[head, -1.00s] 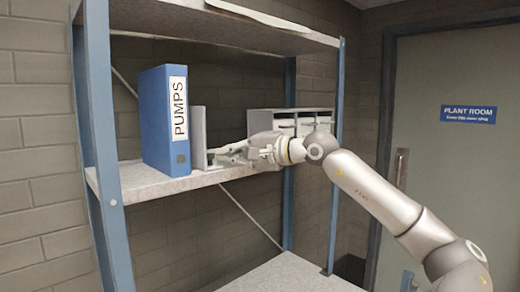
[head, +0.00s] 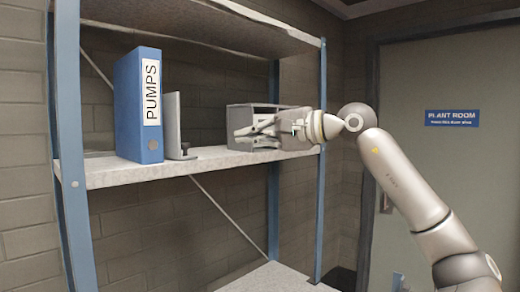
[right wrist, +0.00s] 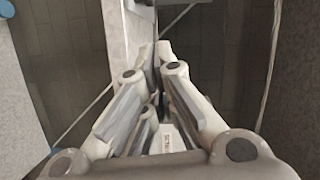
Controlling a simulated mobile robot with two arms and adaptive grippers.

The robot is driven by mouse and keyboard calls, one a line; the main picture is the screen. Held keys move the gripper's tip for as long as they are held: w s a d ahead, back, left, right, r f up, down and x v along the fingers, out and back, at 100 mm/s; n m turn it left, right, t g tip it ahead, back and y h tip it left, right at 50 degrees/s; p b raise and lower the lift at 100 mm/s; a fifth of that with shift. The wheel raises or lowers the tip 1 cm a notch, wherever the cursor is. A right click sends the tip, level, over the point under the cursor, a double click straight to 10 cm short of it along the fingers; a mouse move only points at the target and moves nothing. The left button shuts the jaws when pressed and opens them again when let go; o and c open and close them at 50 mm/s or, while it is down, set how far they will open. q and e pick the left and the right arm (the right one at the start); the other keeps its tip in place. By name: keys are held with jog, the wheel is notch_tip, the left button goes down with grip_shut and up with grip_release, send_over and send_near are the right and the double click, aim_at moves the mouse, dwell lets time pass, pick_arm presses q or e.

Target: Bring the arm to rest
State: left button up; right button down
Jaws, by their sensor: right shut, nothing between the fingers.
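My right gripper (head: 238,138) is in front of the middle shelf (head: 110,175), level with its contents and a little above its board. Its fingers point left, towards a grey bookend (head: 173,125), with a clear gap between them. The fingers are shut with nothing between them; they also show together in the right wrist view (right wrist: 155,60). My right arm comes in from the lower right. My left gripper is not in view.
A blue binder labelled PUMPS (head: 138,105) stands upright left of the bookend. Blue posts (head: 320,190) frame the shelving. A door with a PLANT ROOM sign (head: 452,118) is at right.

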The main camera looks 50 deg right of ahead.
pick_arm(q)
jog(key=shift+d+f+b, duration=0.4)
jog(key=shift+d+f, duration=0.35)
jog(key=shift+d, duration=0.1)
pick_arm(e)
jog(key=shift+a+v, duration=0.2)
jog(key=shift+v, duration=0.9)
jog(key=shift+d, duration=0.1)
